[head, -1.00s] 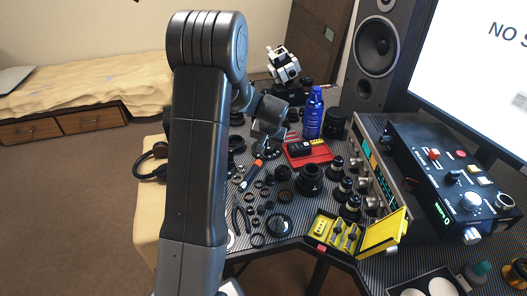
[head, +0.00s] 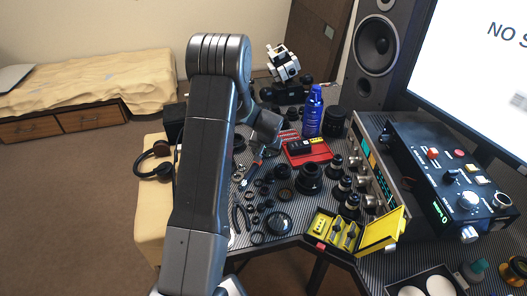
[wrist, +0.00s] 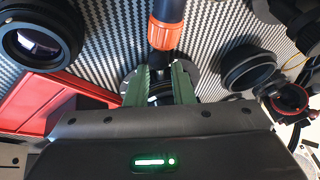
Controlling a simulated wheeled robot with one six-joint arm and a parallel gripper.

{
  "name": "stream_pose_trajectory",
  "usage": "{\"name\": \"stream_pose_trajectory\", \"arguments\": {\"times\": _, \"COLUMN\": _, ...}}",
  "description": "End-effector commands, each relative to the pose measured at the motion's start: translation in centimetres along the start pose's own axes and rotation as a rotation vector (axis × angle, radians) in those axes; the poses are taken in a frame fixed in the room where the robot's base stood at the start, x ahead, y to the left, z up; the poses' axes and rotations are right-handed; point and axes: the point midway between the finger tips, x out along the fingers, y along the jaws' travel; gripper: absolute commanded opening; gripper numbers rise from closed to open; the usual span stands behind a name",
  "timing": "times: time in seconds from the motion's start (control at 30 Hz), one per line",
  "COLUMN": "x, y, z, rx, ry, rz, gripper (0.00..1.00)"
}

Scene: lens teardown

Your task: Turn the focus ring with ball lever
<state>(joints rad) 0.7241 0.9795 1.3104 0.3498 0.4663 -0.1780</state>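My gripper (wrist: 159,72) shows in the wrist view with two green fingers standing apart. A dark shaft with an orange collar (wrist: 164,36) reaches in from the top edge, its lower end between or just beyond the fingers. Whether they press on it I cannot tell. A grey disc (wrist: 207,82) lies behind the fingers, mostly hidden. In the head view my gripper is largely hidden by its wrist, above the middle of the bench. A black lens (wrist: 40,36) is at upper left in the wrist view. I cannot make out which part is the focus ring or the ball lever.
A red tray (head: 318,157) holds a small black and yellow item. A blue bottle (head: 312,115) stands behind it. Small dark rings and parts crowd the bench. A yellow case (head: 320,225) lies open at the front, and an instrument box (head: 455,175) stands at right.

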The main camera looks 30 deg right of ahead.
Motion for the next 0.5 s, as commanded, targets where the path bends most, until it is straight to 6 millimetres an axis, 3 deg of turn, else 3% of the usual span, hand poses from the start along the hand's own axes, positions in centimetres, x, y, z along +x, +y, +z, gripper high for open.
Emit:
{"name": "stream_pose_trajectory", "arguments": {"times": 0.03, "x": -0.01, "y": 0.00, "z": 0.00, "rx": 0.000, "ry": 0.000, "rz": 0.000, "gripper": 0.11}}
{"name": "stream_pose_trajectory", "arguments": {"times": 0.1, "x": -0.01, "y": 0.00, "z": 0.01, "rx": 0.000, "ry": 0.000, "rz": 0.000, "gripper": 0.00}}
{"name": "stream_pose_trajectory", "arguments": {"times": 0.5, "x": 0.35, "y": 0.21, "z": 0.24, "rx": -0.014, "ry": -0.007, "rz": -0.007, "gripper": 0.00}}
